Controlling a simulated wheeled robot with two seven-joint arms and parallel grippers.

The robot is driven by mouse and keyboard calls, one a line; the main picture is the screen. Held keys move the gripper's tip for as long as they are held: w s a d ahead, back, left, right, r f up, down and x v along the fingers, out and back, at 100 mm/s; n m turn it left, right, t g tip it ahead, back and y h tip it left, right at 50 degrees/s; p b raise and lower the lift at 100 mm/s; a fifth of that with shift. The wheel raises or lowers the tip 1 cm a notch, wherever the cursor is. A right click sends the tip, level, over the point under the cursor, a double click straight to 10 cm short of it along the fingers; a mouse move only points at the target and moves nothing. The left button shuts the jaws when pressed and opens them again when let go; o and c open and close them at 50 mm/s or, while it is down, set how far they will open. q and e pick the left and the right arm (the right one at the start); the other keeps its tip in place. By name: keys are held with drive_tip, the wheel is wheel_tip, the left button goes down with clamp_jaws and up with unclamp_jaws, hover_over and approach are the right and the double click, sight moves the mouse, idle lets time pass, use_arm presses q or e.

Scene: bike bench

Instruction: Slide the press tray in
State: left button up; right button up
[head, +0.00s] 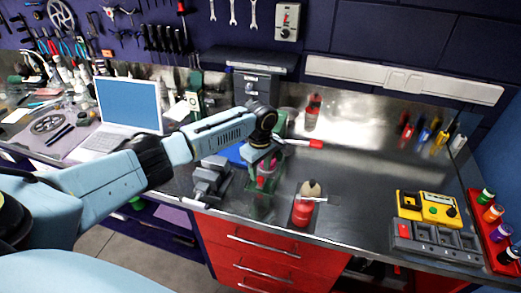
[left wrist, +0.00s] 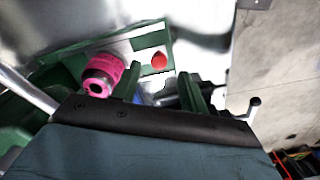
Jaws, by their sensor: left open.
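A green press (head: 262,207) stands near the front edge of the bench, with a lever (head: 298,142) ending in a red grip. A pink cylinder (head: 266,170) shows within it, partly hidden by my left gripper (head: 263,162). In the left wrist view the pink cylinder (left wrist: 103,74) lies left of my left gripper (left wrist: 160,88), whose two fingers are apart with nothing seen between them. A green panel (left wrist: 147,42) with a red knob (left wrist: 159,60) lies beyond the fingers. I cannot clearly tell the tray from the press frame, or whether the fingers touch it. My right gripper is not in view.
A grey vise (head: 211,180) stands just left of the press. A red bottle (head: 303,208) stands to its right. Bench between bottle and meter is clear.

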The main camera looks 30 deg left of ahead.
use_arm(q)
wheel_tip(320, 180, up, 10)
idle(0.3)
